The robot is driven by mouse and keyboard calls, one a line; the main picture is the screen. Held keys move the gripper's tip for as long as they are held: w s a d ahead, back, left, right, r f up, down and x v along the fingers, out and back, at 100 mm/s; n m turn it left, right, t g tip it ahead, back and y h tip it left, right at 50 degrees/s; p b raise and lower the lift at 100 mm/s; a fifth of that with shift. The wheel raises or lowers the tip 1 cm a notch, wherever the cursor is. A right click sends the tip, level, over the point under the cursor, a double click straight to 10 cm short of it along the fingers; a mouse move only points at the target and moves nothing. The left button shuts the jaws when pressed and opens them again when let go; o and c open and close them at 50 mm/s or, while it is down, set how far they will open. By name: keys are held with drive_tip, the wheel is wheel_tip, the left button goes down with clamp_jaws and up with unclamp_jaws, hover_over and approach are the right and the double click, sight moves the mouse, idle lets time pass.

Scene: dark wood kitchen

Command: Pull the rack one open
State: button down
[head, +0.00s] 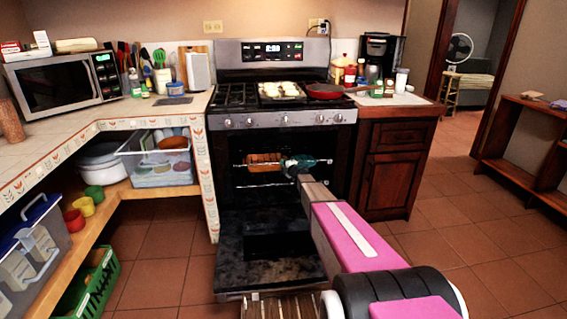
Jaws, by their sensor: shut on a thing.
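The oven (338,214) of the stove stands in the middle of the head view. Its door (230,262) is folded down, flat and open. Inside the dark cavity, an upper wire rack shows as thin bright rods (243,165), with a brown loaf-like item (263,159) at its left. My pink arm reaches in from the lower right. My gripper (297,164) is at the front of this rack, right of the brown item, and is shut on it. The fingertips are small in the view. A lower bright rod (256,186) also shows in the cavity.
The stovetop holds a tray of food (282,91) and a red pan (323,91). A wooden cabinet (393,170) stands close at the right of the oven. The tiled counter end (205,180) stands at its left. Open floor (470,235) lies at the right.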

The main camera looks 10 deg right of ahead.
drive_tip(key=s, duration=2.6)
drive_tip(key=c, duration=1.2)
unclamp_jaws()
drive_tip(key=shift+c, duration=0.2)
drive_tip(key=v, duration=1)
drive_tip(key=shift+s+d, duration=0.15)
drive_tip(key=shift+s, duration=0.2)
